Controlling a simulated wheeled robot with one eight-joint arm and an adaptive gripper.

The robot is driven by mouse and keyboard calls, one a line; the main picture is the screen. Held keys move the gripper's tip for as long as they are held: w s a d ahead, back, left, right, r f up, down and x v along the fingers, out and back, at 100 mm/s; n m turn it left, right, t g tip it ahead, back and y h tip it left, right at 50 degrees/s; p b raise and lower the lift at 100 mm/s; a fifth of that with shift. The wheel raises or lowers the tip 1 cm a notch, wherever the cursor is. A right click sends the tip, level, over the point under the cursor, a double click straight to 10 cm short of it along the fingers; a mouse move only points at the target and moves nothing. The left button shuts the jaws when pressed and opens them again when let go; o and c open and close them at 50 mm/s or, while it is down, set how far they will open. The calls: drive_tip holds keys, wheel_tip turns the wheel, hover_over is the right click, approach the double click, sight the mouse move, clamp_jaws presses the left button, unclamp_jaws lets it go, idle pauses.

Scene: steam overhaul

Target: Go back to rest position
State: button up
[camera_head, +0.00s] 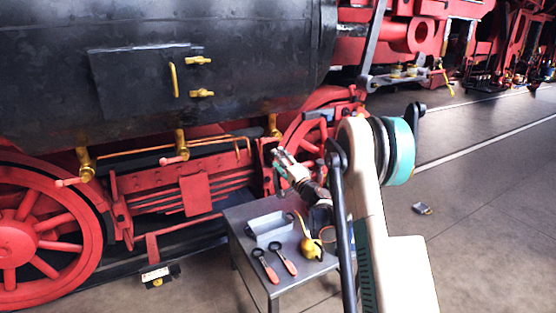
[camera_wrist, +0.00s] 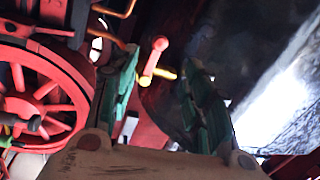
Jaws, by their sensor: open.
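My gripper (camera_head: 284,163) is raised above the back of a small grey table (camera_head: 238,213), in front of the red locomotive frame. In the wrist view my gripper (camera_wrist: 160,75) shows two green fingers spread apart with nothing held between them. A red-handled valve (camera_wrist: 154,58) with a yellow stem appears in the gap, beyond the fingers; its distance is unclear. My arm hides part of the table's right side.
The table bears a grey metal tray (camera_head: 270,228), two red-handled tools (camera_head: 284,258) (camera_head: 265,266) and a yellow oil can (camera_head: 309,243). The black boiler (camera_head: 150,75) and red wheel (camera_head: 30,235) stand behind. A small object (camera_head: 422,208) lies on the open floor at right.

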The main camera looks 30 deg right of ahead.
drive_tip(key=s+a+r+n+g+y, duration=0.2)
drive_tip(key=a+r+n, duration=0.1)
drive_tip(key=a+r, duration=0.3)
drive_tip(key=s+a+r+n+g+y, duration=0.2)
drive_tip(key=a+r+n, duration=0.15)
drive_tip(key=a, duration=0.55)
drive_tip(key=s+a+r+n+g, duration=0.4)
drive_tip(key=s+a, duration=0.9)
drive_tip(key=s, duration=0.1)
drive_tip(key=s+d+f+n+g+h, duration=0.1)
drive_tip(key=s+f+h, duration=0.1)
drive_tip(key=s, duration=0.8)
drive_tip(key=s+d+f+n+g+h, duration=0.2)
drive_tip(key=s+f, duration=0.3)
drive_tip(key=s, duration=0.5)
drive_tip(key=s+d+f+n+g+h, duration=0.1)
drive_tip(key=s+f+g, duration=0.1)
drive_tip(key=s, duration=0.8)
drive_tip(key=shift+s+d+f+h, duration=0.25)
drive_tip(key=shift+f+h, duration=0.15)
drive_tip(key=shift+f, duration=0.5)
